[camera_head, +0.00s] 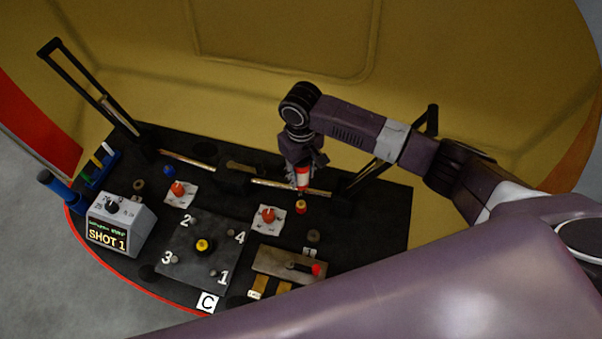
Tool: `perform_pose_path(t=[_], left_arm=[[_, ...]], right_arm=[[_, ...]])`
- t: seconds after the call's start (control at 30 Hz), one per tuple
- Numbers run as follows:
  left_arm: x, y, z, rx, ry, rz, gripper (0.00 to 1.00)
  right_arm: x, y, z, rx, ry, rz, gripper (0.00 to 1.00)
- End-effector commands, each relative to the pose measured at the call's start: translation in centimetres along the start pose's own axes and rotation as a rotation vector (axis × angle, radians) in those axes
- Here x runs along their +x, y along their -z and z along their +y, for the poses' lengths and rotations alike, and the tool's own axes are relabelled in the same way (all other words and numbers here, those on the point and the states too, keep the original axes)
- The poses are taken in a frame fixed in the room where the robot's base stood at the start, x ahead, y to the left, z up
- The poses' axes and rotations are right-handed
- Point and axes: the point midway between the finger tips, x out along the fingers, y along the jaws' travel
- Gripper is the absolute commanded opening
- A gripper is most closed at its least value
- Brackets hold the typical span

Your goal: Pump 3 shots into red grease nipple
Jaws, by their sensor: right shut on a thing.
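My right gripper (303,168) points down over the right back part of the dark workbench, shut on a small red object with a pale band (303,181). Just below it stands a small red and yellow fitting (301,207); I cannot tell whether the held object touches it. Which part is the red grease nipple is too small to tell for sure. A grey box with a screen (107,236) at the left reads "SHOT 1". My left gripper is not in view.
Two orange-red knobs on white plates (178,190) (268,219) stand on the bench. A dark numbered plate (190,262) with a yellow-ringed knob lies at front. A lever plate (285,265) is at right. Black upright handles (75,75) rise behind. A yellow shell curves around.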

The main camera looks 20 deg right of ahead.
Motion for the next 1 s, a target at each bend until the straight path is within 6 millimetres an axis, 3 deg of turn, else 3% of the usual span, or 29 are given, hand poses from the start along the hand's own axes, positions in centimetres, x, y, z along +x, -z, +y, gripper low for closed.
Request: perform_pose_path(t=[0.27, 0.6, 1.0], left_arm=[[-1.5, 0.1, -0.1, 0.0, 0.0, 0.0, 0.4], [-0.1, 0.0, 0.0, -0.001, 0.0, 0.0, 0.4], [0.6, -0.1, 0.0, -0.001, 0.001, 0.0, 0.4]], right_arm=[[-0.3, -0.1, -0.1, 0.001, 0.002, -0.002, 0.04], [3.0, 0.0, -0.1, 0.002, 0.002, -0.001, 0.04], [5.3, 0.1, -0.1, 0.002, 0.001, 0.001, 0.04]])
